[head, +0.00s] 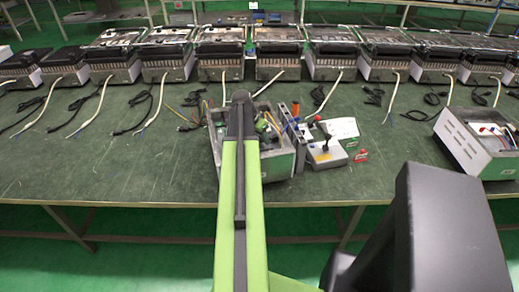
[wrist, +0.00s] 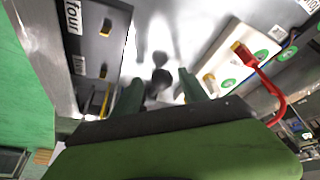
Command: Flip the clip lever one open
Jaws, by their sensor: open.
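My gripper (wrist: 162,92) shows in the wrist view, with its two dark green fingers apart and nothing clearly held between them. It is over a shiny metal surface with dark, blurred shapes, perhaps shadows or reflections. I cannot tell which lever is clip lever one. In the head view, my arm reaches over an open metal housing (head: 284,164) and covers part of it; the gripper's fingers are hidden there.
In the wrist view, a dark panel (wrist: 93,42) labelled "four" stands left of the fingers. In the head view, a grey control box with a joystick (head: 327,154) sits right of the housing. Another housing (head: 462,143) stands far right. Several heaters line the table's back.

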